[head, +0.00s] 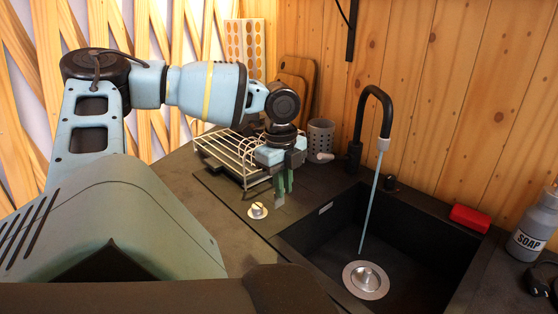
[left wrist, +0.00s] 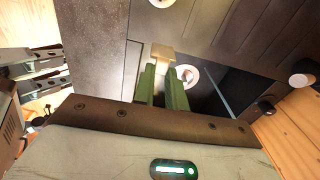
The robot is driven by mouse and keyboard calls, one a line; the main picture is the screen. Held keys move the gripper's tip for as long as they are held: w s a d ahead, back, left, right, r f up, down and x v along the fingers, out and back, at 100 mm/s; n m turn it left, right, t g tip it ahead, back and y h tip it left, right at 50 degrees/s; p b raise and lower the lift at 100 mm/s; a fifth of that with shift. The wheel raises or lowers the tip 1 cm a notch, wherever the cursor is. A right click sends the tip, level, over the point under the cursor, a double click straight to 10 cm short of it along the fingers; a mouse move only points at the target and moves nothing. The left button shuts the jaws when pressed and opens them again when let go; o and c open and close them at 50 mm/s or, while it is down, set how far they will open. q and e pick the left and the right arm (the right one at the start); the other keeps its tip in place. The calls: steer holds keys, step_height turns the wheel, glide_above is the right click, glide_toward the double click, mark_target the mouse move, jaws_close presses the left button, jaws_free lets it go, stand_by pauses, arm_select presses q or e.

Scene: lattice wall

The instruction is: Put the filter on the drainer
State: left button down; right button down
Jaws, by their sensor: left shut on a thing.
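My left gripper (head: 283,186) is shut on a small pale piece, seemingly the filter (head: 279,198). It hangs below the green fingertips, over the counter by the sink's left rim. In the left wrist view, the gripper (left wrist: 164,88) shows the filter (left wrist: 162,54) beyond its fingertips, its upper part hidden between them. The drainer (head: 365,280), a round metal fitting with a domed middle, lies on the sink floor, to the right of and below the gripper. It also shows in the left wrist view (left wrist: 188,74). My right gripper is not in view.
The black sink (head: 420,235) has a black faucet (head: 373,100) with a thin stream of water. A wire rack (head: 225,150) stands behind the gripper. A small knobbed disc (head: 257,210) sits on the counter. A red sponge (head: 470,218) and soap bottle (head: 533,230) are at right.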

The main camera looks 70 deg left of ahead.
arm_select(q)
steer(key=shift+s+f+m+g, duration=0.1)
steer(key=shift+s+m+g, duration=0.2)
steer(key=shift+s, duration=0.8)
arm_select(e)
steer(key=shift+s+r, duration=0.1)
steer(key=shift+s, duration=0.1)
